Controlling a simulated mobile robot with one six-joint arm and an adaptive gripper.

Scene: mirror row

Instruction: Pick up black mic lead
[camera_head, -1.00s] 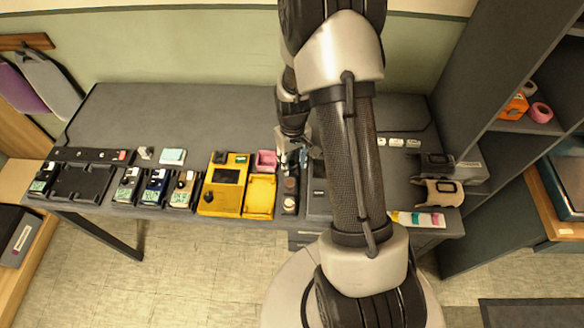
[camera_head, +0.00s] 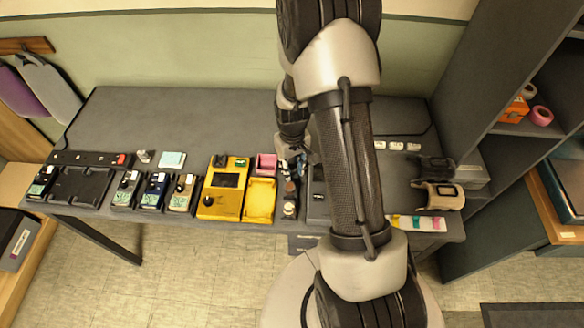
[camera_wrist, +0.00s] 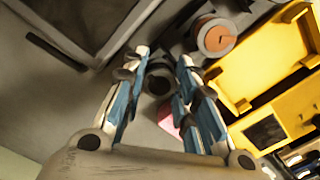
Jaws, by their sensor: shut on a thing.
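My gripper (camera_wrist: 163,62) shows in the wrist view with two blue-padded fingers either side of a small dark round piece, the black mic lead (camera_wrist: 158,84). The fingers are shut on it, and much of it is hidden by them. In the head view my gripper (camera_head: 291,158) is low over the desk, right of the pink box. The lead cannot be made out there, as my fingers and arm cover that spot.
A yellow case (camera_head: 222,187) and open yellow tray (camera_head: 259,199) stand left of my gripper, with a pink box (camera_head: 266,163) behind. A brown-topped round piece (camera_wrist: 214,38) is close by. A dark box (camera_head: 317,204) stands right. The desk's back left is clear.

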